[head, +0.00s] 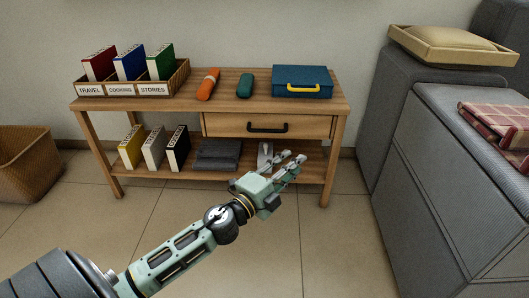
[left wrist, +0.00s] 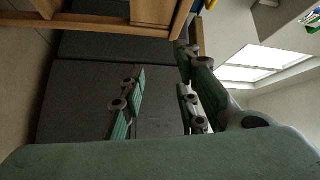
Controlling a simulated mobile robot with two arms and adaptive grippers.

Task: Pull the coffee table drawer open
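The wooden coffee table (head: 327,158) stands against the wall in the head view. Its drawer (head: 222,124) sits flush under the right half of the top, with a dark bar handle (head: 268,127) on its front. My left gripper (head: 291,157) is in front of the table, below and to the right of the handle and apart from it. Its fingers are spread and hold nothing. In the left wrist view the open left gripper (left wrist: 158,92) has part of the wooden table (left wrist: 152,12) at the top; the handle cannot be made out there. My right gripper is in neither view.
On the tabletop are a book bin (head: 152,91), an orange case (head: 208,84), a teal case (head: 245,86) and a blue case (head: 301,78). A grey sofa (head: 430,200) stands right, a wicker basket (head: 25,165) left.

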